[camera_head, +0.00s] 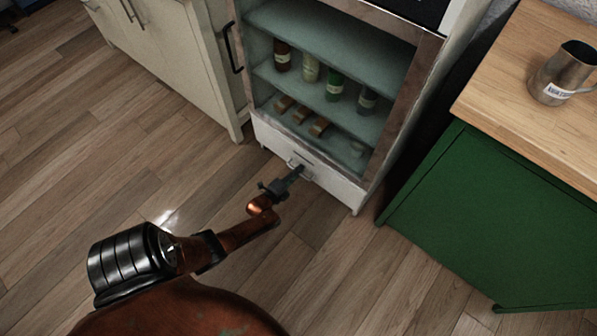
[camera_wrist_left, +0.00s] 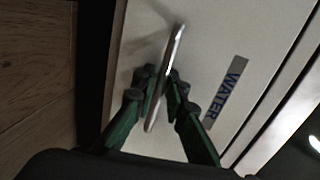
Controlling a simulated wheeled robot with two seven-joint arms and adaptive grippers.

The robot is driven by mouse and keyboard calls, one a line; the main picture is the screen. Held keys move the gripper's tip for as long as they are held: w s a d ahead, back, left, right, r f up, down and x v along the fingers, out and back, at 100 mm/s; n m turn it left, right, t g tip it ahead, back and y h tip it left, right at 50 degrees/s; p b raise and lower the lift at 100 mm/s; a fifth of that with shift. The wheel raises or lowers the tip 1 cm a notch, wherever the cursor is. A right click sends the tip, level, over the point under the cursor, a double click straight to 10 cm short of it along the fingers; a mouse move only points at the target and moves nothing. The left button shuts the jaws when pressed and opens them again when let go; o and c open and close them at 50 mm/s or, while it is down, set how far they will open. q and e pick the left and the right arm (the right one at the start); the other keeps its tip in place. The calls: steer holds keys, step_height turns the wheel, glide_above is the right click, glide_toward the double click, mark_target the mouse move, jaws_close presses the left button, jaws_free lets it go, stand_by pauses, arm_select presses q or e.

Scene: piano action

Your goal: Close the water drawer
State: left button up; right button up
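The water drawer (camera_head: 328,178) is the white front at the bottom of the open-shelved cabinet. It looks flush or nearly flush with the cabinet; I cannot tell whether a small gap is left. In the left wrist view its front (camera_wrist_left: 215,60) carries a blue WATER label (camera_wrist_left: 226,92). My left gripper (camera_head: 297,171) is at the drawer's metal handle (camera_head: 306,175). In the left wrist view the green fingers of this gripper (camera_wrist_left: 160,82) stand close on both sides of the handle bar (camera_wrist_left: 177,45) and look shut on it. My right gripper is not in view.
The cabinet shelves (camera_head: 330,43) above the drawer hold several bottles and small blocks. White cupboards (camera_head: 180,50) stand to the left. A green cabinet (camera_head: 490,220) with a wooden top and a metal jug (camera_head: 565,72) stands to the right. The wooden floor in front is clear.

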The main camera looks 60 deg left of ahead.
arm_select(q)
steer(key=shift+w+d+r, duration=0.1)
steer(key=shift+d, duration=0.1)
steer(key=shift+s+d, duration=0.25)
steer(key=shift+s, duration=0.05)
steer(key=v, duration=1.1)
steer(key=shift+s+a, duration=0.2)
steer(key=shift+s, duration=0.1)
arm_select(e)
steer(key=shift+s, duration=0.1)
